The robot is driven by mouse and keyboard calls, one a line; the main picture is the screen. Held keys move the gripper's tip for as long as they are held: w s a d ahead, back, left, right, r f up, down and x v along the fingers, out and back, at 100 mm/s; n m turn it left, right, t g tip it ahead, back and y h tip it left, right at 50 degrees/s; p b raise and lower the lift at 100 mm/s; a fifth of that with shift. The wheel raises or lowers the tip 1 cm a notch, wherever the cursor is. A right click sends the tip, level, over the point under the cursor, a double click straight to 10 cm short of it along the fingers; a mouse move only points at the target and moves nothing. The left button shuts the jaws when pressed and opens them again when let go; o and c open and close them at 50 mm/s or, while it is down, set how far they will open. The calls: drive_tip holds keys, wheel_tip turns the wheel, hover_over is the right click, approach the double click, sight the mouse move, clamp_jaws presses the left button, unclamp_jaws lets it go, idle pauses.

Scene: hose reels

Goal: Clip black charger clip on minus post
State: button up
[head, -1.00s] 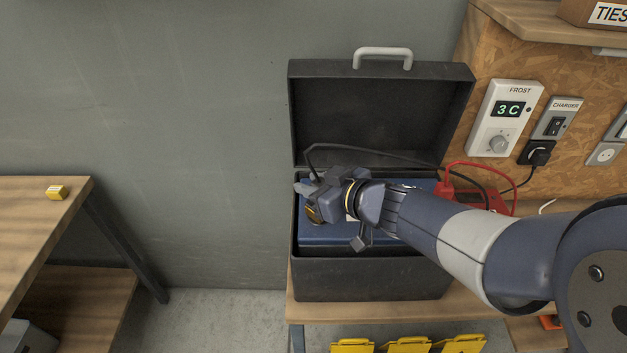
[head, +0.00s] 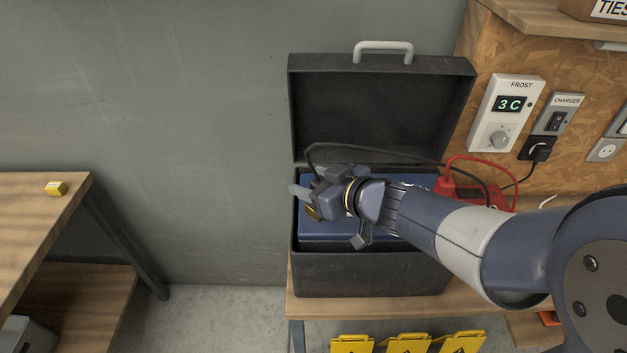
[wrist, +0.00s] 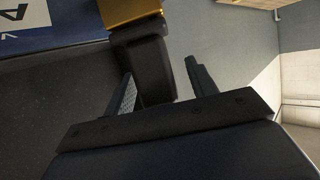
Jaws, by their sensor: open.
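A blue battery (head: 340,231) sits inside an open black case (head: 370,270). My gripper (head: 305,203) is over the battery's left end, with its fingers pointing left. In the wrist view my gripper (wrist: 163,82) has its two fingers apart. A black piece with a brass-coloured end, which looks like the black charger clip (wrist: 148,62), lies between them, close to the left finger; a gap shows at the right finger. In the head view a bit of brass (head: 313,213) shows under my gripper. A black cable (head: 350,147) arches to this spot. The minus post cannot be made out; my gripper covers that area.
The case lid (head: 380,110) stands open behind the battery. A red charger (head: 470,190) with a red cable is right of the case, partly behind my arm. Yellow stands (head: 407,344) are below the bench front. Left of the case is free room.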

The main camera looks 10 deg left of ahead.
drive_tip(key=shift+d, duration=0.1)
drive_tip(key=p+v, duration=0.2)
drive_tip(key=v, duration=0.8)
drive_tip(key=shift+s+d, duration=0.2)
drive_tip(key=shift+d, duration=0.05)
drive_tip(key=shift+a, duration=0.1)
drive_tip(key=b+x, duration=0.2)
drive_tip(key=x, duration=0.8)
drive_tip(key=shift+w+a+r+p, duration=0.25)
drive_tip(key=shift+a+r+p, duration=0.15)
drive_tip(key=shift+r, duration=0.25)
drive_tip(key=shift+s+d+r, duration=0.1)
drive_tip(key=shift+d+r, duration=0.05)
drive_tip(key=shift+r, duration=0.15)
